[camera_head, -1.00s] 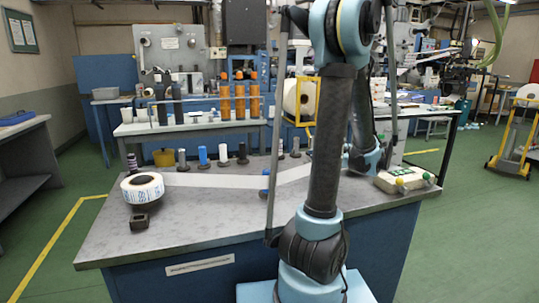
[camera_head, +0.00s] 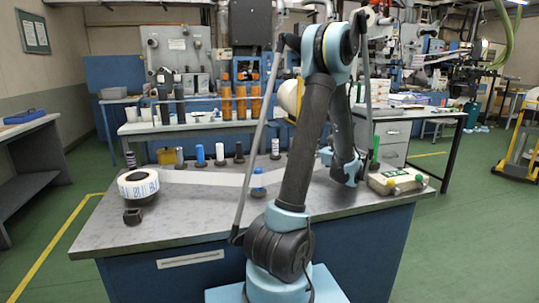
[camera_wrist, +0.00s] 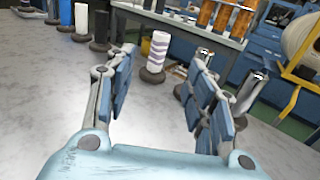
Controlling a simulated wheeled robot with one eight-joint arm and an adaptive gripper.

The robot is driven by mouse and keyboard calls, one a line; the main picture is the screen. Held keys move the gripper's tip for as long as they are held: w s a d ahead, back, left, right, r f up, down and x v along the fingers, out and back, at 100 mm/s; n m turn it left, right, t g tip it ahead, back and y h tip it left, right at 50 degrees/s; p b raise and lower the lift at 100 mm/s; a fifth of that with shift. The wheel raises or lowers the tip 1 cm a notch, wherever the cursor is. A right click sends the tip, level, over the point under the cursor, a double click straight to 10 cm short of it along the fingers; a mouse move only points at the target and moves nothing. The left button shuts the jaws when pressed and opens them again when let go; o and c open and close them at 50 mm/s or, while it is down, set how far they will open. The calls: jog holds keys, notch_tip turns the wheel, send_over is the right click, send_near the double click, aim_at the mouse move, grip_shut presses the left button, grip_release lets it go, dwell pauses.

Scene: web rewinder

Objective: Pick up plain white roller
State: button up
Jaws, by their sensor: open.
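The plain white roller (camera_head: 220,154) stands upright on a dark round base in the row along the back of the grey worktop. It also shows at the upper left of the wrist view (camera_wrist: 81,17), between a blue roller (camera_wrist: 65,12) and a black roller (camera_wrist: 101,25). My gripper (camera_wrist: 163,62) is open and empty, its two padded fingers spread above the worktop. The white roller is outside the fingers, to their left and farther off. In the head view, my arm hides part of the gripper.
A patterned white roller (camera_wrist: 157,52) stands beyond the fingers, with shiny metal rollers to its right. A printed tape roll (camera_head: 138,184) is at left; a pale package (camera_head: 397,181) is at right. Bare worktop lies near the left finger.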

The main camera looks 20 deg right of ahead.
aim_at(275, 142)
jog(key=x, duration=1.6)
jog(key=shift+w+r, duration=0.15)
grip_shut()
